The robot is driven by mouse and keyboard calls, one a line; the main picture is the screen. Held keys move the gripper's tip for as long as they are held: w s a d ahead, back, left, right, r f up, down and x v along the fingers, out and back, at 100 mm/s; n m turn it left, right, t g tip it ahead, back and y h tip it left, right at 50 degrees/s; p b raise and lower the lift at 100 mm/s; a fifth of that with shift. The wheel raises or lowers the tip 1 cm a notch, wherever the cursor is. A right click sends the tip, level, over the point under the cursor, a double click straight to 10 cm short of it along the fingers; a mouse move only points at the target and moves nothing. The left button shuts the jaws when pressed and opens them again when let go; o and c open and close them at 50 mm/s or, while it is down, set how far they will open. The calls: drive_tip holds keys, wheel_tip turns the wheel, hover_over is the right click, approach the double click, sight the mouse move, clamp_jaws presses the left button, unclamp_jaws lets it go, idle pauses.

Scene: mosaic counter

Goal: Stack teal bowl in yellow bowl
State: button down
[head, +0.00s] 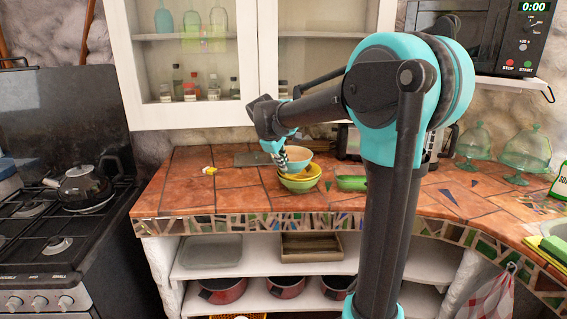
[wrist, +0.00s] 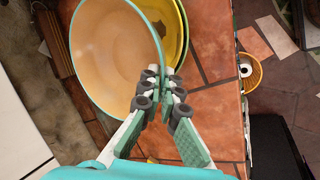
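The teal bowl (head: 299,153) has a pale peach inside and a thin teal rim. It is tilted in the head view and fills the upper left of the wrist view (wrist: 105,50). My gripper (head: 280,157) is closed on its near rim; the fingertips (wrist: 167,82) pinch the rim in the wrist view. The yellow bowl (head: 312,172) is right below the teal bowl, and its edge shows behind it in the wrist view (wrist: 177,22). I cannot tell whether the two bowls touch. The yellow bowl sits in a green bowl (head: 300,186) on the tiled counter.
A green dish (head: 351,183) lies just right of the bowls. A toaster (head: 348,142) stands behind it. A small yellow item (head: 209,170) lies to the left, with bare counter (head: 235,190) between. Glass domes (head: 527,152) stand far right.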

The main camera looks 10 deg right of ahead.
drive_tip(key=shift+f, duration=0.35)
drive_tip(key=c, duration=1.7)
unclamp_jaws()
drive_tip(key=shift+r, duration=0.15)
drive_tip(key=shift+r, duration=0.3)
drive_tip(key=v, duration=1.2)
drive_tip(key=s+d+f+m+y, duration=0.1)
drive_tip(key=s+d+f+m, duration=0.2)
drive_tip(key=s+f, duration=0.5)
drive_tip(key=s+d+f+m+y, duration=0.1)
drive_tip(key=s+d+f+m, duration=0.3)
drive_tip(key=s+f, duration=0.5)
drive_tip(key=s+d+f+m+y, duration=0.1)
drive_tip(key=s+d+f+m, duration=0.2)
drive_tip(key=s+f, duration=0.5)
drive_tip(key=shift+s+d+f+m+g+y, duration=0.15)
drive_tip(key=shift+d+f, duration=0.15)
drive_tip(key=shift+f, duration=0.8)
drive_tip(key=shift+d+f+m+g+y, duration=0.1)
drive_tip(key=shift+d+f, duration=0.2)
drive_tip(key=shift+f, duration=0.75)
drive_tip(key=shift+s+d+f+m+g+y, duration=0.15)
drive_tip(key=shift+d+f, duration=0.15)
drive_tip(key=shift+f, duration=0.8)
drive_tip(key=shift+w, duration=0.1)
